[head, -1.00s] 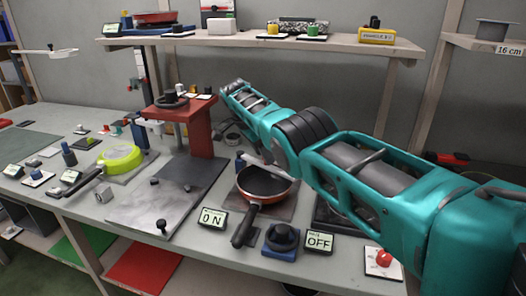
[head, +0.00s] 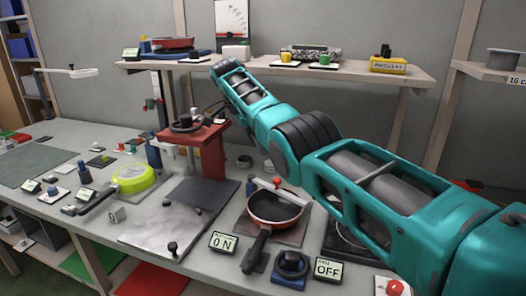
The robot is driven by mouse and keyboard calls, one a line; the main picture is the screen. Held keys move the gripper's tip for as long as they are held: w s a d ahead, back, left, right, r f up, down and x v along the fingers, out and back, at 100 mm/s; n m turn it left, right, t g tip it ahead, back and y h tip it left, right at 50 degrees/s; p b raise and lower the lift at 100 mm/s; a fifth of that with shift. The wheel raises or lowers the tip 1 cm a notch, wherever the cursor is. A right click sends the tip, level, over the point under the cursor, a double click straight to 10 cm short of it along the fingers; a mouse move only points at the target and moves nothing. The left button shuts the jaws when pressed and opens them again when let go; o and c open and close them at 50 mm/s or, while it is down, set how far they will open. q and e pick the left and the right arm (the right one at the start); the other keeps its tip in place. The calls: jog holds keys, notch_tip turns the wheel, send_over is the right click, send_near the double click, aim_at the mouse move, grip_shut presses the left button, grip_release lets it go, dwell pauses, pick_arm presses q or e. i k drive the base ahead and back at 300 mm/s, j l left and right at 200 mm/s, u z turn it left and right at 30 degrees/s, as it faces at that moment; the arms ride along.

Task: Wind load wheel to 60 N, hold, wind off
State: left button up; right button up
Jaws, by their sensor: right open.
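The load wheel (head: 187,123) is a black handwheel lying flat on top of the red press frame (head: 207,150), in the middle of the head view. A small display (head: 222,243) in front of the press reads 0 N. My right arm reaches in from the right, and its far end is above and just right of the wheel. My right gripper (head: 209,111) is open beside the wheel, small and partly hidden by the arm. I cannot tell whether it touches the rim. My left gripper is out of view.
A red pan (head: 274,207) with a black handle stands right of the press base. A second display (head: 328,268) reads OFF, beside a dark blue knob unit (head: 291,265). A wooden shelf (head: 300,69) runs behind my arm.

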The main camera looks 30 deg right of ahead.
aim_at(291, 262)
jog(key=k+j, duration=0.75)
jog(key=k, duration=0.1)
